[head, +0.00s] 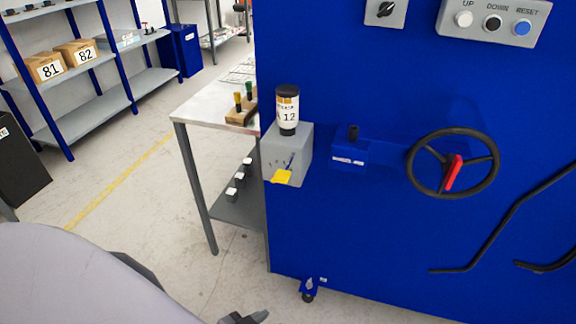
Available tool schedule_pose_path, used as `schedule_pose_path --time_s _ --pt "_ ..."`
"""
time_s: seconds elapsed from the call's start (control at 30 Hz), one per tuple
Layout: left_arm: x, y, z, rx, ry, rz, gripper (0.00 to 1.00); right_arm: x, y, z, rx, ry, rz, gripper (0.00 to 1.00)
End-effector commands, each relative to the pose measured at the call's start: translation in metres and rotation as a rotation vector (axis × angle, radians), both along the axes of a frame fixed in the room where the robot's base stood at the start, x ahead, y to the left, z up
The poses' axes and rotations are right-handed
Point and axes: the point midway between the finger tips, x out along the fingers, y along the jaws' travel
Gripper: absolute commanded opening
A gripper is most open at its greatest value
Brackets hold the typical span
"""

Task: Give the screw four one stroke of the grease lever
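A grey lubricator box (286,150) is mounted on the left edge of the blue machine's front. A dark-capped cartridge (288,110) with a pale label reading 12 stands upright on it. The box front carries small marks too small to read and a dark blue pointer-like part. A yellow lever tab (281,176) sticks out at its lower front. Only a dark tip of what looks like my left gripper (246,318) shows at the bottom edge, well below the box and apart from it. Its opening is not visible. My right gripper is out of view.
The blue machine (400,240) has a handwheel (452,163) with a red handle, a small blue block (350,153), black bars and a button panel (492,22). A steel table (205,104) stands behind left. Shelves (92,100) are farther back.

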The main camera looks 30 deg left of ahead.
Motion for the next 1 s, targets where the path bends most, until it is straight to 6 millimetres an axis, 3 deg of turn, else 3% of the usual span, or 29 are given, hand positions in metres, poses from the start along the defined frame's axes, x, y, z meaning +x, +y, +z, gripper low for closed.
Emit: schedule_pose_path --time_s 0.37,0.5,1.0 --pt "0.0003 0.0004 0.0001 0.001 0.000 0.001 0.36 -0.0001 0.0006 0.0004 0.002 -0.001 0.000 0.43" --pt "0.0004 0.0003 0.0001 0.000 -0.001 0.001 0.00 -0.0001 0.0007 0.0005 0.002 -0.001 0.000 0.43" --pt "0.0005 0.0002 0.0002 0.000 -0.001 0.001 0.00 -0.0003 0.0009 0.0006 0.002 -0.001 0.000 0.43"
